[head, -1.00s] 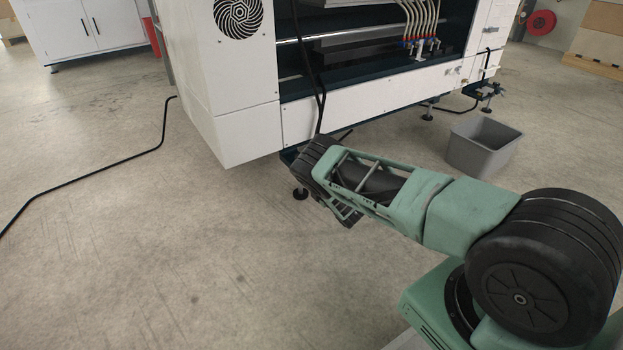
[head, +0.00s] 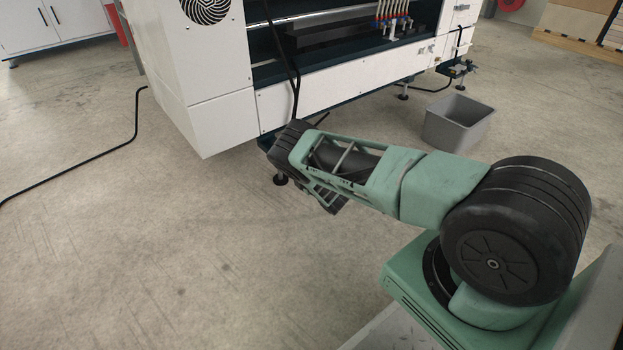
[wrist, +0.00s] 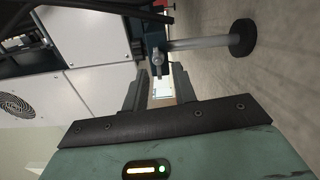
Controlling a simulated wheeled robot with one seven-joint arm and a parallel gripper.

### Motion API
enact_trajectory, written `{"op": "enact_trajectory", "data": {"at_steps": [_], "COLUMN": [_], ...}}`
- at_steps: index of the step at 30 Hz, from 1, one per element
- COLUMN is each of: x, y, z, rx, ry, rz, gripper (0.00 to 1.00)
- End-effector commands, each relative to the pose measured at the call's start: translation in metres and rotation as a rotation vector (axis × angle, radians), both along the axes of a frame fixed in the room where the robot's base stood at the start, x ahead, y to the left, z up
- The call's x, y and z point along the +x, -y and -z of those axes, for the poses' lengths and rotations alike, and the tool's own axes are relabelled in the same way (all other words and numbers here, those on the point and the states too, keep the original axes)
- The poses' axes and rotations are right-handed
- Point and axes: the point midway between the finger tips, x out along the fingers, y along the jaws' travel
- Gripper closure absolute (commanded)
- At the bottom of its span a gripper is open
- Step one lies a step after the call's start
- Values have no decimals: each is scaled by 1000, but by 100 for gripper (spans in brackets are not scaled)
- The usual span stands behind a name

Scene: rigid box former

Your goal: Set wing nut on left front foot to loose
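The left front foot (head: 280,180) stands under the near lower corner of the white machine, its dark pad on the floor, partly behind my arm. In the wrist view the picture is turned sideways: the foot's grey rod (wrist: 197,43) runs right to a round black pad. A small metallic piece, which looks like the wing nut (wrist: 157,62), sits at the rod's left end by a dark bracket. My gripper (wrist: 157,88) is open, its two dark fingers apart with nothing between them. The piece shows just beyond the gap between the fingertips. The head view hides the fingertips.
The white machine (head: 215,125) overhangs the foot closely. A black cable (head: 297,85) hangs down its front beside my arm. A grey bin (head: 452,128) stands on the floor to the right. The floor at the left and front is clear except for a black cable (head: 100,155).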

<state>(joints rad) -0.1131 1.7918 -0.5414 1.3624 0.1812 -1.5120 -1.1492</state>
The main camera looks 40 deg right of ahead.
Motion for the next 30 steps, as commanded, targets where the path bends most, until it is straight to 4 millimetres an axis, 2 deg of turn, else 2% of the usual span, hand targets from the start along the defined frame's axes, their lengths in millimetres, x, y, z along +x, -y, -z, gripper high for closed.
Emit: {"op": "enact_trajectory", "data": {"at_steps": [2,12,18,24,30], "x": [-17,-97,-135,-154,-157], "y": [1,4,5,6,6], "z": [-5,-5,-4,-2,0], "rx": [-1,-1,-2,-1,-1], "ry": [-5,-6,-5,-3,-2], "rz": [2,3,2,2,2], "gripper": [73,73,73,73,73]}}
